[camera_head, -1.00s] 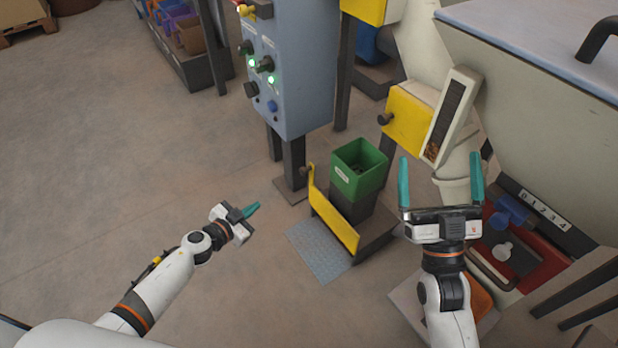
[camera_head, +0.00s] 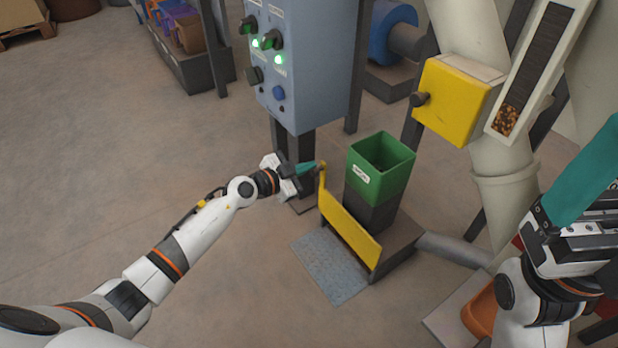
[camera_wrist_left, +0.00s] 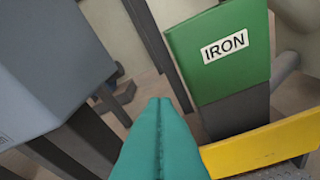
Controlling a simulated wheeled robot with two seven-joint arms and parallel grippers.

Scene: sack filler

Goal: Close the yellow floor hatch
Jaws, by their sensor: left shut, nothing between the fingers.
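The yellow floor hatch (camera_head: 348,228) is an upright, slightly tilted yellow panel low to the floor, between a grey floor plate (camera_head: 330,265) and a green bin. In the left wrist view the yellow panel (camera_wrist_left: 262,146) crosses the lower right. My left gripper (camera_head: 309,168) is shut and empty, its teal fingertips at the hatch's upper left end; I cannot tell whether they touch it. In the left wrist view the shut fingers (camera_wrist_left: 158,130) point toward the gap left of the bin. My right gripper (camera_head: 580,190) is cut off at the right edge, one teal finger plainly showing.
The green bin (camera_head: 362,180), labelled IRON in the left wrist view (camera_wrist_left: 220,55), stands on a dark base behind the hatch. A blue-grey control cabinet (camera_head: 305,95) stands behind my left gripper. A yellow box (camera_head: 450,105) and chute are right. Floor at left is clear.

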